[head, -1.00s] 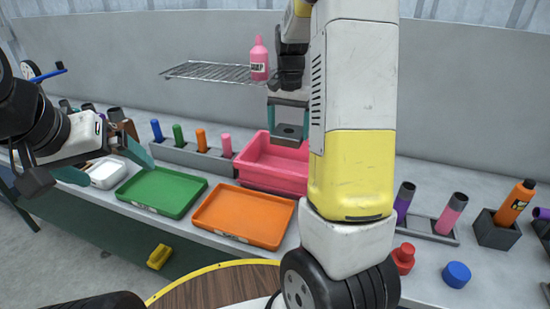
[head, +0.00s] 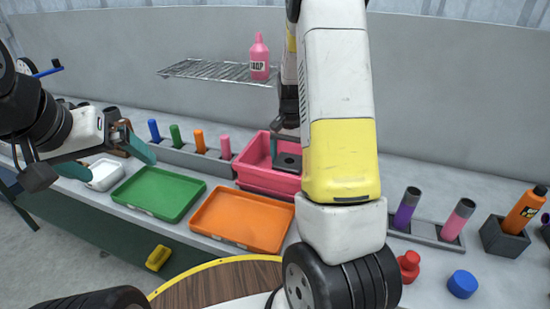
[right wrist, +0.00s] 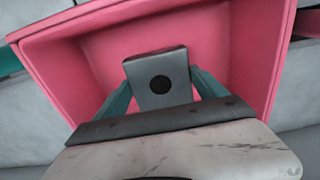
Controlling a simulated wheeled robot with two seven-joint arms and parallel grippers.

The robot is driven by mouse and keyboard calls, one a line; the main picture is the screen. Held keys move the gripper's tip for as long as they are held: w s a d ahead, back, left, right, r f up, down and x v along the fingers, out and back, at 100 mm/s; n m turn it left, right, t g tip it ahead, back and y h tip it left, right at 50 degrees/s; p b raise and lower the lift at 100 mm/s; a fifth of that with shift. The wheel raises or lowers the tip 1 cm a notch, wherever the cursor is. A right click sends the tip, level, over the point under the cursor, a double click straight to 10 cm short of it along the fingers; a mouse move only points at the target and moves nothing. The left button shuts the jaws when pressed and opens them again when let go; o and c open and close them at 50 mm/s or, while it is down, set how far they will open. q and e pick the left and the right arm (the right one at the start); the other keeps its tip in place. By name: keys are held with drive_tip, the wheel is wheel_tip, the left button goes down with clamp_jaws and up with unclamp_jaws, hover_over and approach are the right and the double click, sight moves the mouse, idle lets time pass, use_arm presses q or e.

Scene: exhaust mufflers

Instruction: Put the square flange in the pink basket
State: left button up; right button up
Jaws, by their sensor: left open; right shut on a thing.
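The square flange (right wrist: 158,72) is a dark grey square plate with a round hole. It also shows in the head view (head: 288,161). My right gripper (right wrist: 160,85) is shut on the flange, with one teal finger on each side of it. In the right wrist view the flange is over the pink basket's interior; whether it touches the basket floor I cannot tell. The pink basket (head: 262,183) stands on the bench, partly hidden by my right arm. My left gripper (head: 112,165) is open and empty at the left, above the bench's front edge.
A green tray (head: 158,193) and an orange tray (head: 243,218) lie left of and in front of the basket. Several coloured cylinders stand in a grey rack (head: 195,160) behind. A wire shelf (head: 215,70) with a pink bottle (head: 259,58) is above. Red and blue knobs lie at the right.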

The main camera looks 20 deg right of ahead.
sight(289, 162)
drive_tip(key=shift+f, duration=2)
drive_tip(key=o, duration=2)
drive_tip(key=shift+f, duration=0.1)
